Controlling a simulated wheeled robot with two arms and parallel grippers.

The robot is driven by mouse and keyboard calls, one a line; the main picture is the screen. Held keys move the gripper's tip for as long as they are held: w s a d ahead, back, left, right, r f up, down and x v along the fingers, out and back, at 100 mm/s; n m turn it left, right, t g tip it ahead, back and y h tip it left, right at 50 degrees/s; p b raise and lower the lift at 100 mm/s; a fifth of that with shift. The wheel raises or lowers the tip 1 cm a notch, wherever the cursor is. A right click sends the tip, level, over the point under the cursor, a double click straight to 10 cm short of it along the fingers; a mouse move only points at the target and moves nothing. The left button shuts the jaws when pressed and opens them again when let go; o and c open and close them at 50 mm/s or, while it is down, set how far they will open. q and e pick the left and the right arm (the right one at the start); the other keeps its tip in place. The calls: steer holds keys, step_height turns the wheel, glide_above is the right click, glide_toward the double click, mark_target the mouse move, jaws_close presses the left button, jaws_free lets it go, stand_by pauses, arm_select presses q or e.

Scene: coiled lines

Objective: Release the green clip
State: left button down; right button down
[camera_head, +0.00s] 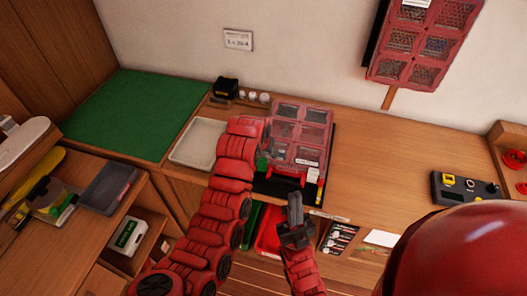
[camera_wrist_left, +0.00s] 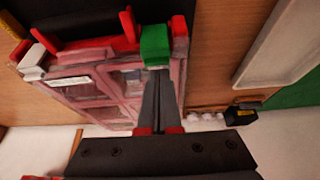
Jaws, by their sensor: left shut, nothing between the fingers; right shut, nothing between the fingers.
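The green clip (camera_head: 262,161) sits at the front left corner of a red case (camera_head: 298,132) with clear lid windows. In the left wrist view the green clip (camera_wrist_left: 155,42) stands upright at the case's edge, beside a red latch part. My left gripper (camera_wrist_left: 157,76) is shut and empty, its fingertips at the clip's lower end; I cannot tell whether they touch it. In the head view my left arm hides that gripper. My right gripper (camera_head: 295,204) is shut and empty, in front of the case, fingers pointing up.
A pale tray (camera_head: 197,142) lies left of the case, with a green mat (camera_head: 135,112) further left. A small black box (camera_head: 226,88) stands behind. A dark control box (camera_head: 465,188) stands at the right. The counter between it and the case is mostly clear.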

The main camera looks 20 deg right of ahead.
arm_select(q)
steer(key=shift+s+a+t+h+b, duration=0.3)
steer(key=shift+s+t+h+b, duration=0.25)
steer(key=shift+b, duration=0.3)
steer(key=shift+r, duration=0.1)
stand_by(0.4)
steer(key=shift+w, duration=0.1)
stand_by(1.2)
steer(key=shift+w+d+f+b, duration=0.25)
steer(key=shift+w+f+b, duration=0.15)
steer(key=shift+b, duration=0.3)
steer(key=shift+w+d+r, duration=0.15)
steer(key=shift+w, duration=0.05)
steer(key=shift+w, duration=0.1)
